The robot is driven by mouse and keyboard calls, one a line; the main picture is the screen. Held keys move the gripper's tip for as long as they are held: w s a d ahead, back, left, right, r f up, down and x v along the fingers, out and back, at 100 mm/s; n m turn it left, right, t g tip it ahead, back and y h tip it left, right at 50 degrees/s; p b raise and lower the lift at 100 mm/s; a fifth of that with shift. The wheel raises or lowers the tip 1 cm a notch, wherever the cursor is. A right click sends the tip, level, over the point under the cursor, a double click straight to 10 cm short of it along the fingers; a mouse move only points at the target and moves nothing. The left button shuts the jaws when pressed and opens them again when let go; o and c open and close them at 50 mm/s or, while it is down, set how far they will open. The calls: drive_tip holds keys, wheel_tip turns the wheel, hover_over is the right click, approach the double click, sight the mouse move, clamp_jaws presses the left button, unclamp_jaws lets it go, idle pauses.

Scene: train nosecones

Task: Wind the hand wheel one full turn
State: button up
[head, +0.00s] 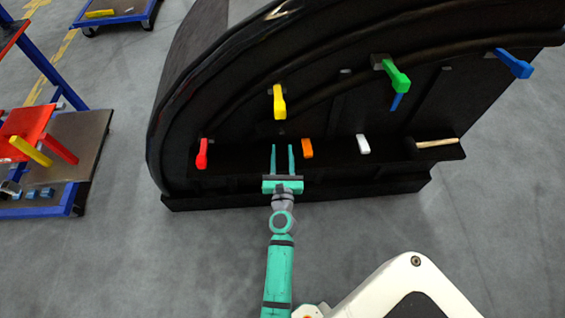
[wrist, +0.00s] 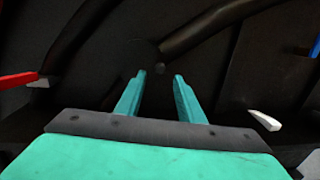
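I cannot make out a hand wheel for certain in either view. My gripper (head: 282,147) is open and empty in front of the black nosecone (head: 235,120), between a red clamp and an orange clamp. In the wrist view the two teal fingertips of my gripper (wrist: 160,74) stand apart with nothing between them. I cannot tell what that spot belongs to.
The nosecone carries a red clamp (head: 202,154), yellow clamp (head: 279,102), orange clamp (head: 307,148), white clamp (head: 363,144), green clamp (head: 397,76) and blue clamp (head: 514,63). A hammer-like tool (head: 437,143) lies on its ledge. A blue-framed cart (head: 78,198) stands left.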

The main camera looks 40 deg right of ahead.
drive_tip(key=shift+v, duration=2)
drive_tip(key=s+a+f+n+y, duration=0.1)
drive_tip(key=s+a+n+y, duration=0.1)
drive_tip(key=s+a+n, duration=0.6)
drive_tip(key=s+a+f+n+y, duration=0.15)
drive_tip(key=s+a+n, duration=0.25)
drive_tip(key=a+n, duration=0.7)
drive_tip(key=s+a+r+n+y, duration=0.3)
drive_tip(key=s+a+r+n, duration=0.2)
drive_tip(key=s+n, duration=0.3)
drive_tip(key=s+a+r+n+y, duration=0.4)
drive_tip(key=s+a+r+n, duration=0.2)
drive_tip(key=n, duration=1)
drive_tip(key=s, duration=0.2)
drive_tip(key=shift+s+n+t, duration=0.3)
drive_tip(key=shift+n, duration=0.1)
drive_tip(key=shift+a, duration=0.1)
